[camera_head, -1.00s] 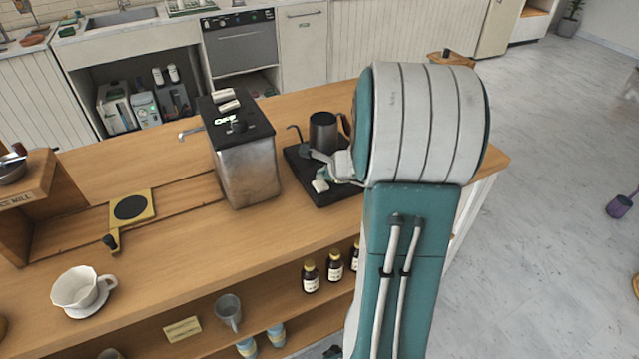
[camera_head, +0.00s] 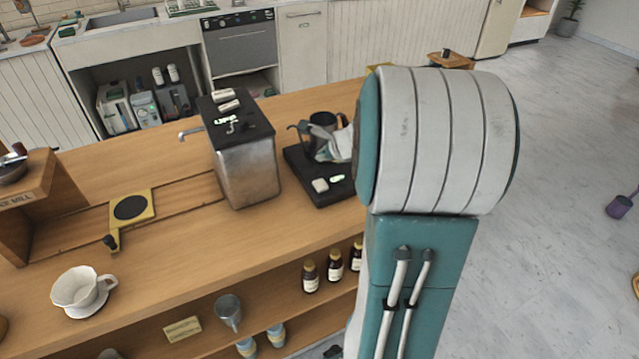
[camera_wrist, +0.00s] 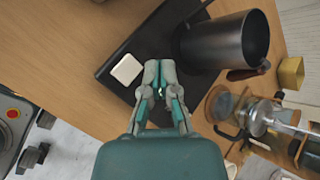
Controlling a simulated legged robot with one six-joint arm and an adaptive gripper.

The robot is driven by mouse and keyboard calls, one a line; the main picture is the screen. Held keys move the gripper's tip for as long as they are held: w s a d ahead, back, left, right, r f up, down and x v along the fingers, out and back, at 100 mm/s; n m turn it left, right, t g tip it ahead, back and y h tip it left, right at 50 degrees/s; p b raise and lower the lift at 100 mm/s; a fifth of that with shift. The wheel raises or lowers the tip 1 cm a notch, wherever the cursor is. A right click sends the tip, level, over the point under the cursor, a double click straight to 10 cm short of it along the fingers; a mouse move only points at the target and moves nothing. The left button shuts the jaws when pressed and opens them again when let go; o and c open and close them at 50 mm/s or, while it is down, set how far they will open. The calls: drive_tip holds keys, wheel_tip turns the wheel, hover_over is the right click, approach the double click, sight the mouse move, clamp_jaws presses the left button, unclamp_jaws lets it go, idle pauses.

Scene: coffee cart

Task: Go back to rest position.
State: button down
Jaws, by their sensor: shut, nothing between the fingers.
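My gripper (camera_wrist: 160,78) is shut and empty in the wrist view, with its fingertips together over the black tray (camera_wrist: 118,62). The dark metal pitcher (camera_wrist: 222,42) stands to the right of the fingertips, and a white square block (camera_wrist: 127,69) lies to their left. In the head view the pitcher (camera_head: 322,122) stands at the back of the black tray (camera_head: 300,162). My arm hides part of the tray's right side there, and the gripper's fingertips are not clear in that view.
A metal box-shaped dispenser (camera_head: 247,165) stands left of the tray. A white dripper cup (camera_head: 82,287) is on the counter (camera_head: 170,240) at the front left. Small bottles (camera_head: 335,265) stand on the shelf below. The floor (camera_head: 560,200) on the right is mostly clear.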

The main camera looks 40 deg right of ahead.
idle(0.3)
drive_tip(key=s+a+r+n+g+y, duration=0.1)
drive_tip(key=s+a+r+n, duration=0.15)
drive_tip(key=a+n, duration=0.6)
drive_tip(key=s+a+r+n+g+y, duration=0.15)
drive_tip(key=a+r+n, duration=0.3)
drive_tip(key=a, duration=0.65)
drive_tip(key=s+a+n+h, duration=0.1)
drive_tip(key=s+a+n, duration=0.3)
drive_tip(key=s+n, duration=0.3)
drive_tip(key=s+a+r+n+g+h, duration=0.1)
drive_tip(key=s+a+n, duration=0.3)
drive_tip(key=s+n, duration=0.3)
drive_tip(key=shift+s, duration=0.65)
